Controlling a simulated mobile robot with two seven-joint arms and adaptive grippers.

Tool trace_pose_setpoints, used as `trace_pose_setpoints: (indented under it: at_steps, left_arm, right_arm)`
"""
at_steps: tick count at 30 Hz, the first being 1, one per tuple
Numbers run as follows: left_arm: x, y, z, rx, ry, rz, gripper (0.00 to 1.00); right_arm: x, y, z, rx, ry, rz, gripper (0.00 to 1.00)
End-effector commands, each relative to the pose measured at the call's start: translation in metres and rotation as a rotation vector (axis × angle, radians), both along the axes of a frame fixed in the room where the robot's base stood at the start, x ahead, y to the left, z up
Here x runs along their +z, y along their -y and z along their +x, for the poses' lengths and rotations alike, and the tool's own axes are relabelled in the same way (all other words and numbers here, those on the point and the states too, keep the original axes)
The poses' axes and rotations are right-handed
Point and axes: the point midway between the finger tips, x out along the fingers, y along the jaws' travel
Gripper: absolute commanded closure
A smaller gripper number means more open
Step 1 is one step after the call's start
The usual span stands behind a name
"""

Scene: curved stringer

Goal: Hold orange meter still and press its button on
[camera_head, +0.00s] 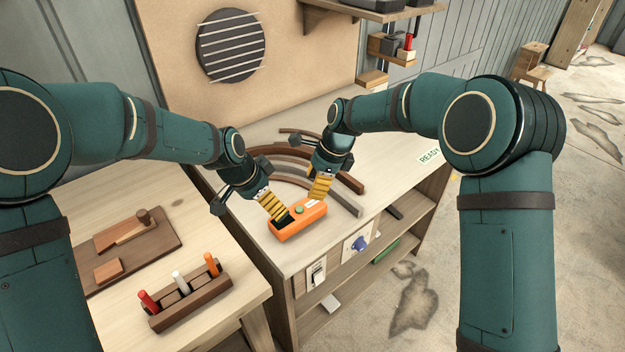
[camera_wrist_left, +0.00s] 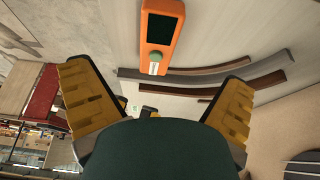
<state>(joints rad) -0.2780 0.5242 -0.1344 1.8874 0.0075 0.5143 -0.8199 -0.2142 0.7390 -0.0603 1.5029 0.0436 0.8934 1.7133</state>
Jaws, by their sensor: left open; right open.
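The orange meter (camera_head: 297,222) lies on the pale bench top near its front left corner. My left gripper (camera_head: 274,207), with yellow fingers, is open at the meter's screen end; contact cannot be told. My right gripper (camera_head: 320,188) is open above and just behind the meter's right end. Neither gripper holds anything.
Several curved wooden strips (camera_head: 345,200) lie on the bench behind and right of the meter. A rack with coloured handles (camera_head: 188,297) and a brown board (camera_head: 100,270) are on the lower left table. Shelves (camera_head: 350,283) are under the bench. The bench's right part is clear.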

Motion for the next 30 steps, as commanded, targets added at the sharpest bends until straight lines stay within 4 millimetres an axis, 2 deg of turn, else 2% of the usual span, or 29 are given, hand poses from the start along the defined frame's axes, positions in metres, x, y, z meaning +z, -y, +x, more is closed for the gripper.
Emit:
trace_pose_setpoints:
  at_steps: [3, 8, 24, 30]
  left_arm:
    - [-0.002, 0.001, 0.0, 0.0, -0.001, 0.0, 0.0]
    - [-0.017, 0.005, 0.003, 0.0, -0.003, 0.0, 0.0]
    - [-0.103, 0.034, 0.024, -0.001, -0.002, 0.002, 0.0]
    - [-0.121, 0.041, 0.03, 0.0, -0.001, 0.001, 0.0]
  right_arm:
    - [0.008, -0.006, 0.003, -0.012, -0.008, 0.005, 0.54]
    - [0.008, -0.007, 0.003, -0.013, -0.01, 0.005, 0.54]
    - [0.008, -0.006, 0.003, -0.013, -0.009, 0.005, 0.54]
    - [0.008, -0.006, 0.003, -0.012, -0.008, 0.005, 0.54]
